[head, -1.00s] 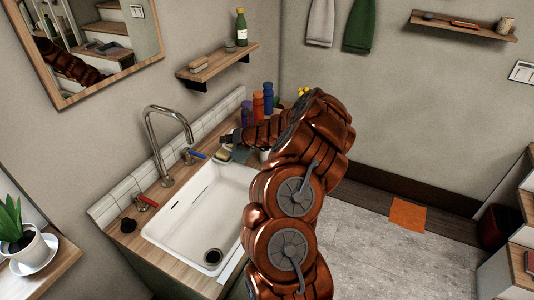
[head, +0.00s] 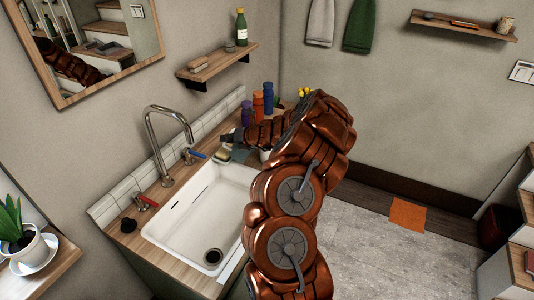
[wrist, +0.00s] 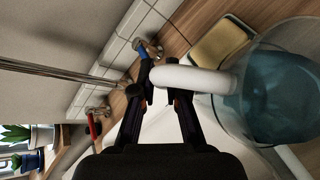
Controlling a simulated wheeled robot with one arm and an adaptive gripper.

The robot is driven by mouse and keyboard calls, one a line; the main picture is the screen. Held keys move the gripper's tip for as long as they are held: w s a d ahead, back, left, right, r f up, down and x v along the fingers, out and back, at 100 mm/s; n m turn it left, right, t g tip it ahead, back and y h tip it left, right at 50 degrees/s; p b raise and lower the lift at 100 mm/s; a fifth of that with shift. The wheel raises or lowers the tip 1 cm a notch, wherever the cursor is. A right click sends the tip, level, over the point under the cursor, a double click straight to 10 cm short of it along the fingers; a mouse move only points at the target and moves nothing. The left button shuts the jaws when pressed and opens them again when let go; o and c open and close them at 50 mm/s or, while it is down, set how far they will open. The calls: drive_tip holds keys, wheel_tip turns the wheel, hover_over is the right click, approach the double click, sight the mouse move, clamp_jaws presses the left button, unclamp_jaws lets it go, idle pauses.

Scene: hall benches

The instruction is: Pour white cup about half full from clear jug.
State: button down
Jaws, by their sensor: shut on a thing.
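In the wrist view, the clear jug (wrist: 282,92) is at the right edge, with bluish water inside and a thick white handle (wrist: 205,81). My gripper (wrist: 162,78) is shut on the handle. In the head view, my gripper (head: 228,138) is over the far end of the sink counter, small and partly lost against my arm. I cannot identify the white cup for sure; a small pale thing (head: 264,155) shows just under my forearm, mostly hidden.
The white sink (head: 190,215) with its tall faucet (head: 152,125) is in the wooden counter. A yellow sponge (wrist: 217,42) lies near the jug. Purple, orange and blue bottles (head: 268,98) stand behind my forearm. A wall shelf (head: 215,66) holds a green bottle (head: 241,27).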

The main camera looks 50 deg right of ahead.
drive_tip(key=shift+s+d+r+m+t+y, duration=0.15)
drive_tip(key=shift+d+r+m+t+y, duration=0.15)
drive_tip(key=shift+t+y, duration=0.1)
idle(3.4)
drive_tip(key=shift+a, duration=0.1)
idle(1.0)
drive_tip(key=shift+a+f+g+h, duration=0.2)
drive_tip(key=shift+a+g+h, duration=0.05)
drive_tip(key=shift+g+h, duration=0.05)
drive_tip(key=shift+w+a+f+n+g+h, duration=0.15)
drive_tip(key=shift+f+n+g+h, duration=0.1)
drive_tip(key=shift+n+g+h, duration=0.2)
drive_tip(key=shift+w+a+f+n+g+h, duration=0.15)
drive_tip(key=shift+f+n+g+h, duration=0.1)
drive_tip(key=shift+n+g+h, duration=0.15)
drive_tip(key=shift+d+f+n+g+h, duration=0.1)
drive_tip(key=shift+f+n+g+h, duration=0.15)
drive_tip(key=shift+n+h, duration=0.15)
drive_tip(key=shift+s+d+f+n+g+h+b, duration=0.15)
drive_tip(key=shift+d+f+n+g+h, duration=0.1)
drive_tip(key=shift+f+n+g+h, duration=0.25)
drive_tip(key=shift+s+d+f+n+g+h+b, duration=0.15)
drive_tip(key=shift+d+f+g+h, duration=0.15)
drive_tip(key=shift+f+h, duration=0.25)
